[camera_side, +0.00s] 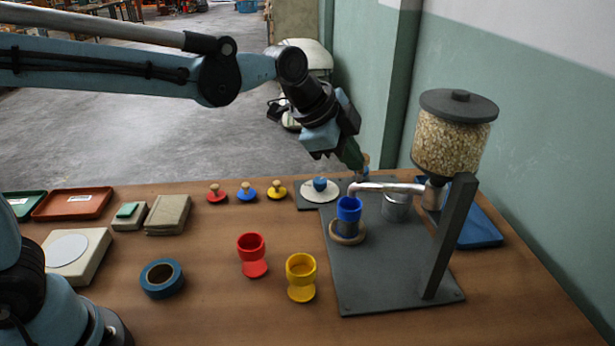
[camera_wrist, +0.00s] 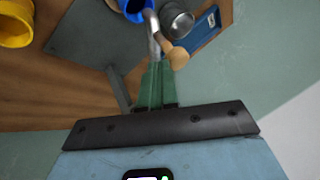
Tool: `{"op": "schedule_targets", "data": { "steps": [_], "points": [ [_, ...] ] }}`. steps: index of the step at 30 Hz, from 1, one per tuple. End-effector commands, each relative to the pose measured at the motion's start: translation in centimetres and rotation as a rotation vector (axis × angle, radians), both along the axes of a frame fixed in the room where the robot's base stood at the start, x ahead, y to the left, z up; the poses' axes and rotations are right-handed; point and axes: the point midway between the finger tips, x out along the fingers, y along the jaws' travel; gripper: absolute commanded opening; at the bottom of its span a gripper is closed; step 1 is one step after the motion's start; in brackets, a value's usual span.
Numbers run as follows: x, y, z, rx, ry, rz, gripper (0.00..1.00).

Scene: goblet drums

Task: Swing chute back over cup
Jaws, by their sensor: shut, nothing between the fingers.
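The chute (camera_side: 385,187) is a bent metal tube running left from below the grain hopper (camera_side: 452,140). Its free end is at the rim of the blue cup (camera_side: 349,208), apparently over it. The cup stands upright on a round tan base (camera_side: 347,233). In the wrist view the chute (camera_wrist: 152,30) ends beside the blue cup (camera_wrist: 134,8). A wooden knob (camera_wrist: 178,57) shows at the chute, just beyond my green fingertips. My gripper (camera_side: 353,156) is shut and empty, close to the knob; it also shows in the wrist view (camera_wrist: 156,68). I cannot tell whether they touch.
Red (camera_side: 252,254) and yellow (camera_side: 301,277) goblets stand front left. A blue tray (camera_side: 480,228) lies at right. The green wall is close behind.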

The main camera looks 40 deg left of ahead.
Motion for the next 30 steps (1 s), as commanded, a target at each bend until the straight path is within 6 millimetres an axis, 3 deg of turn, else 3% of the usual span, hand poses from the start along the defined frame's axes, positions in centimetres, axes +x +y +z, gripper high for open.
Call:
{"op": "schedule_targets", "data": {
  "steps": [12, 21, 30],
  "points": [
    [4.5, 0.5, 0.0, -0.002, 0.001, -0.296, 0.0],
    [8.0, -0.3, 0.0, -0.001, 0.0, -0.554, 0.0],
    [10.3, -1.3, 0.0, 0.0, -0.001, -0.734, 0.0]
  ]
}}
